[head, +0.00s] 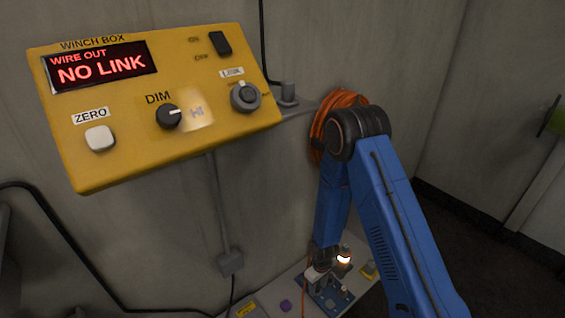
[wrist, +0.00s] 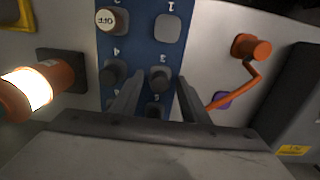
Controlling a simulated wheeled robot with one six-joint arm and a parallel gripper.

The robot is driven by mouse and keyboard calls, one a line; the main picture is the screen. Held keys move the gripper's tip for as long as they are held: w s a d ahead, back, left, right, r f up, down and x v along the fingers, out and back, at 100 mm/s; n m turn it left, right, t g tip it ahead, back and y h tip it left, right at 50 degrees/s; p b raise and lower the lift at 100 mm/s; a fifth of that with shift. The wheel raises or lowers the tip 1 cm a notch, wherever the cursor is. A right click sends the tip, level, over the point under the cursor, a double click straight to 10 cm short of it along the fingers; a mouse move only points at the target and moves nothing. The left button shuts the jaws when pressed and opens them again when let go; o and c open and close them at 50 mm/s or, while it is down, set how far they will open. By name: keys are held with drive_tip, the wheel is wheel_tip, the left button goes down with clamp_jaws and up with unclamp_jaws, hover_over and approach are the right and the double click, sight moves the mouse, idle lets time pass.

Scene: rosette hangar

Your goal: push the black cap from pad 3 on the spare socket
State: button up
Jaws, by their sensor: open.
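A blue panel (wrist: 140,30) with numbered pads lies below my gripper and shows upside down in the wrist view; the head view shows it small at the bottom (head: 338,297). A dark round cap (wrist: 160,78) sits at pad 3. My gripper (wrist: 158,88) is open, its two fingers spread on either side of the pad 3 column. Whether they touch the cap I cannot tell. Another dark cap (wrist: 115,71) sits at pad 4. A white cap marked OFF (wrist: 112,19) is above it. Pad 1 (wrist: 168,28) is a plain grey square. I cannot identify the spare socket.
A glowing orange lamp (wrist: 30,92) stands left of the panel. An orange plug (wrist: 250,47) with an orange cord and a purple piece (wrist: 222,99) lie to the right. A yellow winch box (head: 110,165) on the wall reads NO LINK. An orange cable coil (head: 322,125) hangs behind my arm.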

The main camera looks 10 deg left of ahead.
sight(318, 286)
clamp_jaws()
idle(0.3)
drive_tip(key=shift+r, duration=3)
